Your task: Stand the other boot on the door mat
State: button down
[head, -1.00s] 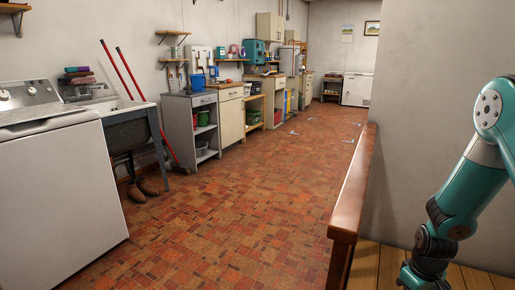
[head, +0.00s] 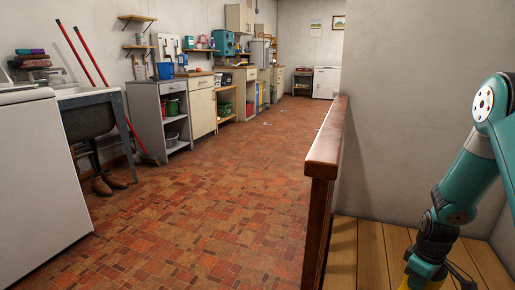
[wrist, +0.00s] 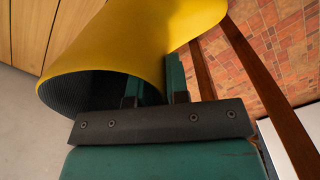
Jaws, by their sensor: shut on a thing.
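A yellow boot (wrist: 140,45) fills the upper part of the wrist view. It lies tilted, with its round opening and dark ribbed lining towards the lower left. My gripper (wrist: 155,90) is shut on the boot's shaft near this opening. The boot's foot is out of the wrist view. In the head view only a little yellow shows at the bottom edge below my arm. I see no door mat in either view.
A brown wooden rail (head: 326,140) divides the red tiled floor (head: 200,215) from a plank floor (head: 370,255) by the wall. A white washer (head: 40,190) stands at the left. Shelves and cabinets line the left wall. The middle of the tiled floor is clear.

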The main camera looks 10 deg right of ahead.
jog(key=shift+n, duration=0.3)
jog(key=d+f+b, duration=0.2)
jog(key=f, duration=0.1)
jog(key=s+d+f+b, duration=0.1)
jog(key=f+b, duration=0.1)
jog(key=shift+s+d+f+b, duration=0.3)
jog(key=shift+d+f+b, duration=0.2)
jog(key=shift+b, duration=0.25)
jog(key=shift+a+r, duration=0.1)
